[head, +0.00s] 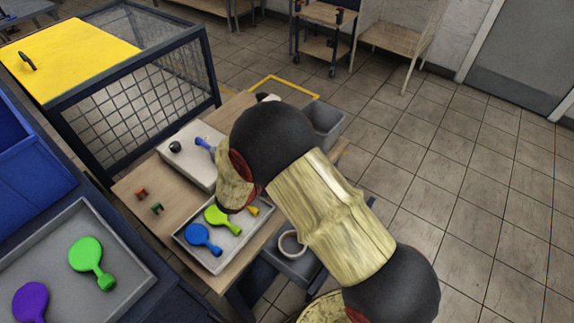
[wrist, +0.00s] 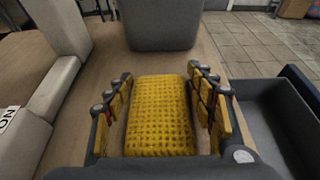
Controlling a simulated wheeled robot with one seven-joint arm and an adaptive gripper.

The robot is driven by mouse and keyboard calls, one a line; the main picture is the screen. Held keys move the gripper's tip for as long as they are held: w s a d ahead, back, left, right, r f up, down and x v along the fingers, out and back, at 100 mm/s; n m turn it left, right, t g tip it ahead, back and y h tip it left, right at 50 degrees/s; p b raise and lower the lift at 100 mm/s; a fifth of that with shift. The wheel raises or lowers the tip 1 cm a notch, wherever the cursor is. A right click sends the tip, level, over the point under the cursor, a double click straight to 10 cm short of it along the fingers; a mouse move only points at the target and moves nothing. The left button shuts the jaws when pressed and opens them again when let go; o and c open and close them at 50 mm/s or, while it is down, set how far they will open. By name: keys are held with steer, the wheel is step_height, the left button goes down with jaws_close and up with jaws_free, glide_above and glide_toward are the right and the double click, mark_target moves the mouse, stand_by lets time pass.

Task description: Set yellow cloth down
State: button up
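The yellow cloth (wrist: 160,118) is a thick, textured, folded pad on the wooden table top, seen in the wrist view. My gripper (wrist: 161,85) is around it, with one row of finger pads on the left side and one on the right. Narrow strips of table show between the cloth and the fingers, so the gripper looks open. In the head view my arm hides both the gripper and the cloth.
A grey bin (wrist: 165,25) stands just beyond the cloth. A dark open box (wrist: 285,125) is at the right, below the table edge. In the head view, a tray (head: 235,245) with blue and green paddle-shaped pieces and a pale board (head: 185,152) lie on the table (head: 130,188).

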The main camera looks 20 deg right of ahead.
steer(key=o, duration=0.3)
steer(key=shift+r, duration=0.25)
steer(key=p+v, duration=0.3)
steer(key=v, duration=0.8)
steer(key=shift+s+a+r, duration=0.2)
steer(key=shift+a, duration=0.15)
steer(key=s+d+r+m+g+y, duration=0.3)
steer(key=s+d+r+m+g, duration=0.3)
steer(key=s+d+r+m, duration=0.55)
steer(key=s+a+r+m+t+y, duration=0.2)
steer(key=s+r+m+t+y, duration=0.1)
steer(key=s+r+m+y, duration=0.5)
steer(key=s+r+m, duration=0.3)
steer(key=s+m, duration=0.1)
steer(key=m, duration=0.1)
steer(key=shift+a+r+m+t, duration=0.3)
steer(key=shift+r+m, duration=0.05)
